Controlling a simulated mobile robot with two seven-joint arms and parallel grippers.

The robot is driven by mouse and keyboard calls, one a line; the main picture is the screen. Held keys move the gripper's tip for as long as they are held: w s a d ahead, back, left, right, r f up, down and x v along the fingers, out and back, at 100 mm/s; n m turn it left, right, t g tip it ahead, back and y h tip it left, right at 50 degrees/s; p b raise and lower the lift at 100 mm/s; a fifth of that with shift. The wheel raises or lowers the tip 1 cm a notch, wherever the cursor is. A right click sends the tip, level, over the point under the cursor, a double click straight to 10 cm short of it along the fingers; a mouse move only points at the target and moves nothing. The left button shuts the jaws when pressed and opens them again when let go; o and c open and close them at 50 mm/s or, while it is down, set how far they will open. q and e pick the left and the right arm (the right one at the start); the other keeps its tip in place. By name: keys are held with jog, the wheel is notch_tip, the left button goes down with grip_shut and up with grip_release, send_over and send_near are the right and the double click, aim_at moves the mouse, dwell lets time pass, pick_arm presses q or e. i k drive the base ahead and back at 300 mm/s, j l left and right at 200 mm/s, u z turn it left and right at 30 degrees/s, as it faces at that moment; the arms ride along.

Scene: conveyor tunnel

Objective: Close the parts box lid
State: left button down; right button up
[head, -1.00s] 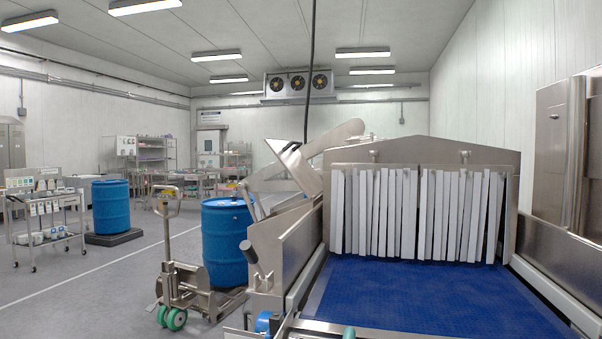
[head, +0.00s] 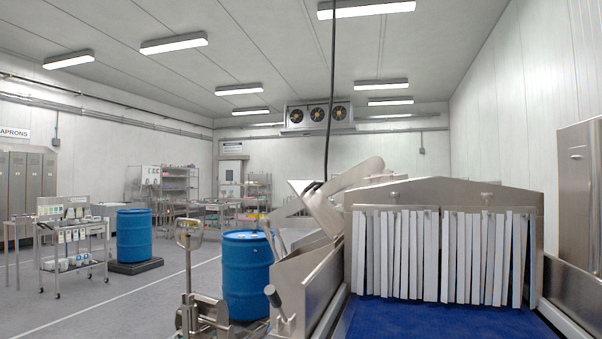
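I cannot make out a parts box or its lid in the head view. Neither of my grippers is in view. The nearest large thing is a steel conveyor tunnel (head: 440,190) on the right, with a curtain of white strips (head: 440,255) hanging over its mouth. A blue conveyor belt (head: 430,318) runs out from under the strips towards me. A silver bracket-like metal piece (head: 350,178) stands raised at the tunnel's left side, over a steel side wall (head: 310,285).
Further left are another blue drum (head: 134,235) and a trolley (head: 75,250). Grey floor (head: 90,305) is open at front left.

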aim_at(310, 193)
jog(key=u, duration=0.85)
jog(key=j+u, duration=0.65)
jog(key=i+j, duration=0.2)
jog(key=j, duration=0.15)
jog(key=i+j+z, duration=0.1)
jog(key=j, duration=0.25)
jog(key=i+j, duration=0.25)
jog(key=i, duration=0.25)
jog(key=i+j+z, duration=0.15)
jog(key=i, duration=0.35)
jog(key=i+z, duration=0.25)
jog(key=i, duration=0.35)
jog(key=i+j+z, duration=0.25)
jog(key=i, duration=0.3)
jog(key=i+z, duration=0.5)
jog(key=i+j+z, duration=0.2)
jog(key=i+z, duration=0.15)
jog(key=z, duration=0.15)
jog(key=i+j+z, duration=0.15)
jog(key=z, duration=0.3)
jog(key=i+j+z, duration=0.25)
jog(key=z, duration=0.2)
jog(key=i+j+z, duration=0.3)
jog(key=z, duration=0.15)
jog(key=i+j+z, duration=0.1)
jog(key=j+z, duration=0.35)
